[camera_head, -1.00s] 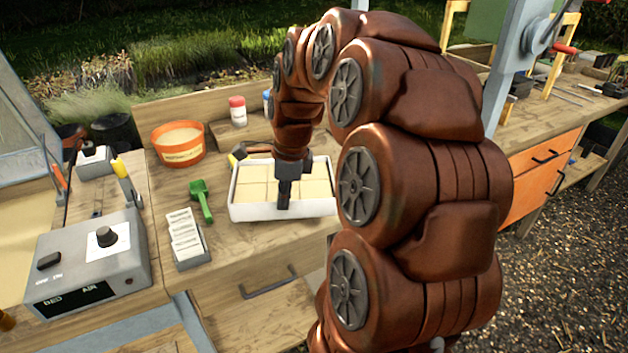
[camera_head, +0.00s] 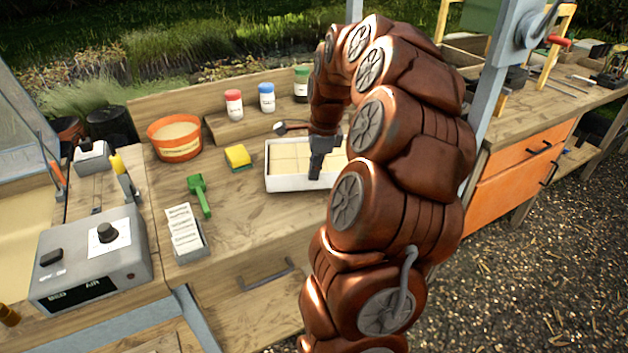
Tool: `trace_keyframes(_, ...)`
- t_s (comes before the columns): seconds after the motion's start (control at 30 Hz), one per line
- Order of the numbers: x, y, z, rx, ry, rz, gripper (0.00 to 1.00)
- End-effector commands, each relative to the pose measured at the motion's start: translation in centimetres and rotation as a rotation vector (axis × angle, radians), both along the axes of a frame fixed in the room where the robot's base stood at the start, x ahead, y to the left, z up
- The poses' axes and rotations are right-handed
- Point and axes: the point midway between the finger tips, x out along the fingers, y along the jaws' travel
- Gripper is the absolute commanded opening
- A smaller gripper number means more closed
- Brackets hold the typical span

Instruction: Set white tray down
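The white tray (camera_head: 287,184) holds pale square blocks in cells and is near the middle of the wooden bench (camera_head: 245,222), in front of the back shelf. My gripper (camera_head: 315,172) points down at the tray's near wall, with its fingertips over that wall. It appears shut on the wall, though the gap between the fingers is hidden. The tray looks level. I cannot tell whether its underside touches the bench. My arm covers the tray's right end.
A yellow sponge (camera_head: 238,156), an orange tub (camera_head: 176,138), a green scoop (camera_head: 200,194) and a label box (camera_head: 186,232) stand left of the tray. Red-capped (camera_head: 234,106), blue-capped (camera_head: 267,98) and green-capped (camera_head: 301,85) bottles stand behind it. Bench in front of the tray is clear.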

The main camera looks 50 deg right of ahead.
Motion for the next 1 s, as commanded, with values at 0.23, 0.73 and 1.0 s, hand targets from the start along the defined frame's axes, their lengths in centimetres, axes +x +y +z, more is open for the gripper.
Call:
trace_keyframes(0.23, 0.0, 0.0, -2.1, 0.0, -0.001, -0.001, 0.0)
trace_keyframes(0.73, 0.0, 0.0, -3.7, -0.001, -0.001, -0.001, 0.0)
trace_keyframes(1.0, 0.0, 0.0, -3.7, 0.0, -0.001, -0.001, 0.26)
